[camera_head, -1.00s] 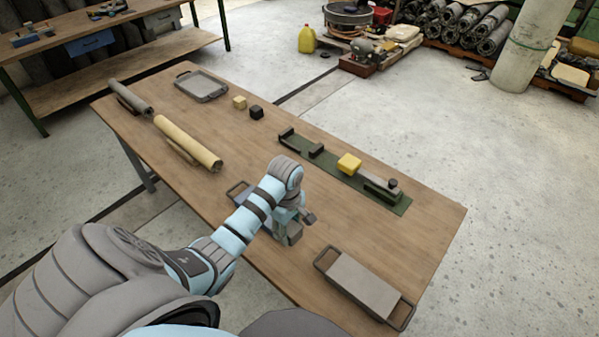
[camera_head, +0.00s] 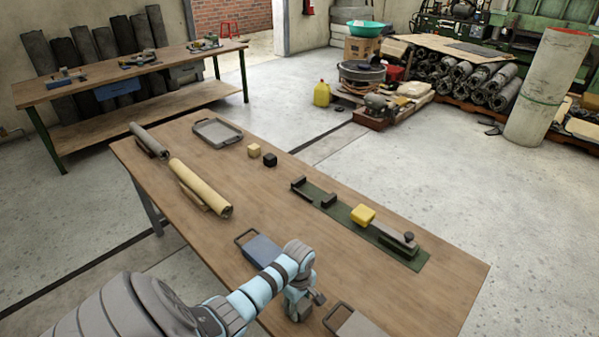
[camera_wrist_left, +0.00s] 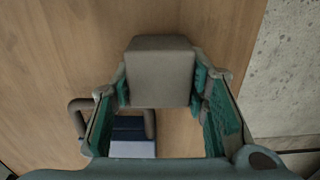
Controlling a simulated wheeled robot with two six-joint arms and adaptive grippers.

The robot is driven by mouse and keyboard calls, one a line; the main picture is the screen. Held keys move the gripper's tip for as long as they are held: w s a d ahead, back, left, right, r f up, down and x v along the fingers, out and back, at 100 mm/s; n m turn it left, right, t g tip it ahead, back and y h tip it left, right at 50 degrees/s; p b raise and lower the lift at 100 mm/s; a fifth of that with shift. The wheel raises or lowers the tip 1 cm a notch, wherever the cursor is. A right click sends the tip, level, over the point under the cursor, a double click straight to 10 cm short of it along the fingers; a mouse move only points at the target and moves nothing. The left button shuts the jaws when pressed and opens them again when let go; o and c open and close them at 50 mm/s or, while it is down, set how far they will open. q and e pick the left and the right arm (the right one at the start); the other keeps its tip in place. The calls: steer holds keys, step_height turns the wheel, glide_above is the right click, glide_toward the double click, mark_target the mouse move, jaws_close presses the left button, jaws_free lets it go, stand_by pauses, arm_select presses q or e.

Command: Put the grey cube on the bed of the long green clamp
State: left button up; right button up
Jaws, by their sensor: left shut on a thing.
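The grey cube (camera_wrist_left: 160,74) is held between the fingers of my left gripper in the left wrist view. My left gripper (camera_head: 302,303) is shut on it, near the table's front edge; the cube is mostly hidden by the gripper in the head view. The long green clamp (camera_head: 341,210) lies farther back and to the right on the table, apart from the gripper. A yellow block (camera_head: 363,215) sits about midway along it, with a grey bar and dark knob toward its right end. My right gripper is not in view.
A beige cube (camera_head: 254,149), black cube (camera_head: 270,160), rolls (camera_head: 200,187) and a tray (camera_head: 217,133) are farther back. The table's middle is clear.

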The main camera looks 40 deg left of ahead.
arm_select(q)
steer(key=o, duration=1.3)
steer(key=shift+w+f, duration=0.1)
